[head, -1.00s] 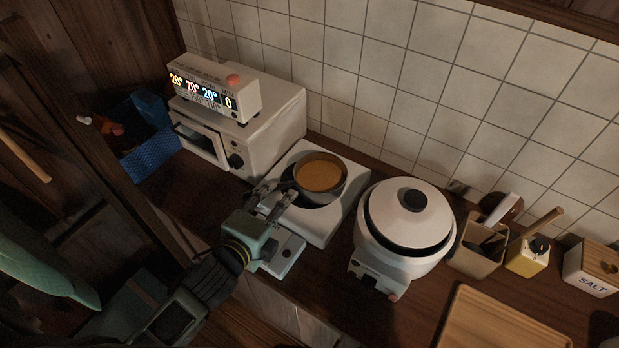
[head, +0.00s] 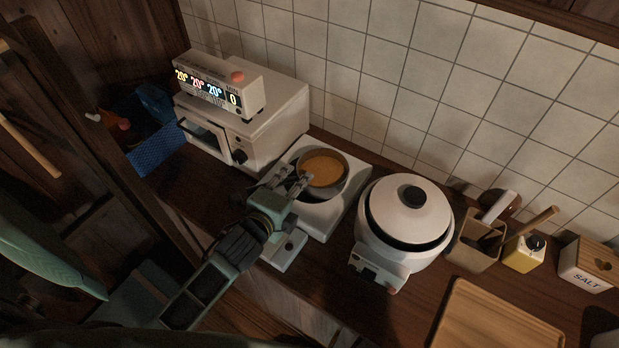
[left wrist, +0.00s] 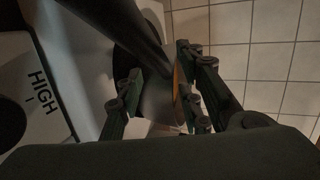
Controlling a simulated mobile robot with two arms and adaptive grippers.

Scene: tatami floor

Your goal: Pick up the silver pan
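The silver pan (head: 341,184) holds an orange-brown liquid and sits on a white hot plate (head: 351,196). My left gripper (head: 288,179) is at the pan's near left rim in the head view. In the left wrist view, its fingers (left wrist: 163,92) are apart, with part of the pan's grey wall (left wrist: 154,104) between them. A dark bar, perhaps the pan's handle, crosses the top left there. I cannot tell whether either finger touches the pan. My right gripper is not in view.
A white toaster oven (head: 267,128) stands left of the hot plate, with a blue basket (head: 157,150) beyond it. A white lidded cooker (head: 388,222) stands close on the right. Farther right are a utensil holder (head: 478,252), a salt box (head: 590,268) and a wooden tray (head: 497,318). A tiled wall is behind.

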